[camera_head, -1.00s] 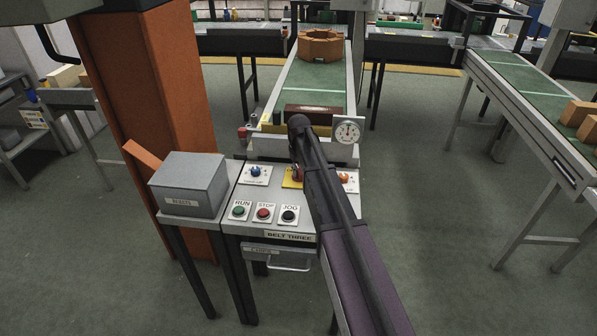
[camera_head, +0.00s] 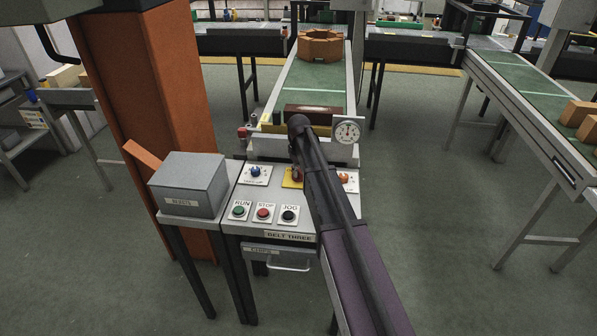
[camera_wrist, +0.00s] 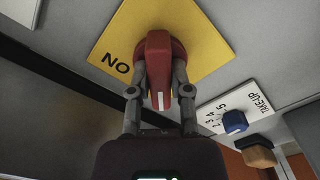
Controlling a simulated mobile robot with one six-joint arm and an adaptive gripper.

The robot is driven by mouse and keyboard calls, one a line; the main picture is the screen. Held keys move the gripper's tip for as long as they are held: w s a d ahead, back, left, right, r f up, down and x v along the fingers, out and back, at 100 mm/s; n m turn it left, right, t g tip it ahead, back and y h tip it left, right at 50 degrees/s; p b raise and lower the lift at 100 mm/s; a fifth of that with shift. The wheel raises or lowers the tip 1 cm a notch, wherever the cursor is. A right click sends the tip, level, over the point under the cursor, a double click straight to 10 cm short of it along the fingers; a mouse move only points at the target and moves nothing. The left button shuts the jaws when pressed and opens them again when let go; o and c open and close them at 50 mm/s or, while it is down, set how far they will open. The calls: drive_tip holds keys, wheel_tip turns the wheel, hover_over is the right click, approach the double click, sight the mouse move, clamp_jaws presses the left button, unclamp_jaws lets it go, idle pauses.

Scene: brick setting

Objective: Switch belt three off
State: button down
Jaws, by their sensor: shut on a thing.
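The belt three switch has a red rotary handle (camera_wrist: 158,62) on a yellow plate (camera_wrist: 112,48). In the wrist view the plate's lettering reads ON upside down, and a white mark shows on the handle's near end. My gripper (camera_wrist: 160,78) is shut on the handle, one finger on each side. In the head view my arm covers much of the yellow plate (camera_head: 288,182) and hides my gripper. The panel (camera_head: 255,228) carries a BELT THREE label (camera_head: 289,236).
RUN (camera_head: 239,211), STOP (camera_head: 264,213) and JOG (camera_head: 289,215) buttons sit left of my arm. A blue take-up knob (camera_wrist: 235,121) is close to the switch. A grey box (camera_head: 189,183) stands at the left. A dial gauge (camera_head: 347,131) is at the belt's end.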

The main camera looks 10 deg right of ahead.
drive_tip(key=c, duration=0.6)
unclamp_jaws()
drive_tip(key=shift+o, duration=0.2)
drive_tip(key=shift+m, duration=0.4)
